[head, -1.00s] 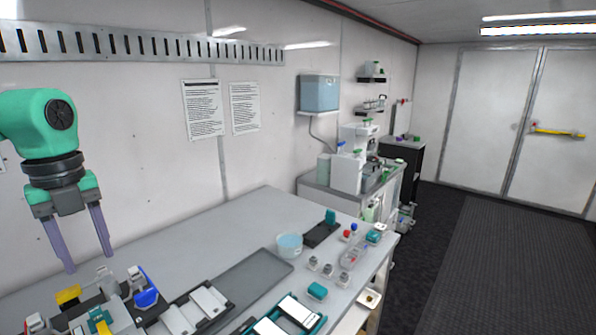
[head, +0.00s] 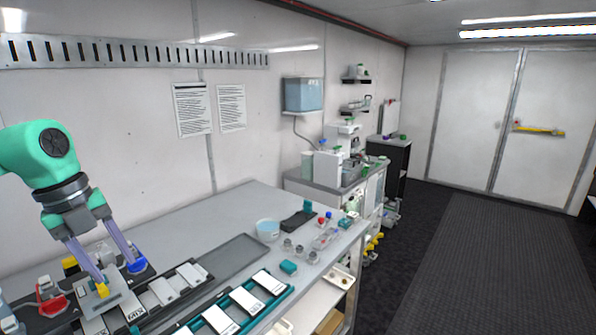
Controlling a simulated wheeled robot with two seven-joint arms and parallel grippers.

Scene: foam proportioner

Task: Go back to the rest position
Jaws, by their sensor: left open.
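My left gripper (head: 117,272) is at the left of the head view, with a green arm link and a dark wrist above it. Its two long purple-grey fingers point down and are spread apart, with nothing seen between them. The fingertips are over the left end of the workbench (head: 200,235), in front of or close above a grey device with a yellow part (head: 102,290). A blue part (head: 137,266) is beside the right fingertip. I cannot tell whether the fingers touch either. My right gripper is not in view.
White labelled modules (head: 162,291) and a teal tray (head: 245,300) line the bench front. A red part (head: 52,304) lies at the far left. A blue-rimmed bowl (head: 267,230) and small bottles stand further right. The dark floor (head: 450,260) is open at the right.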

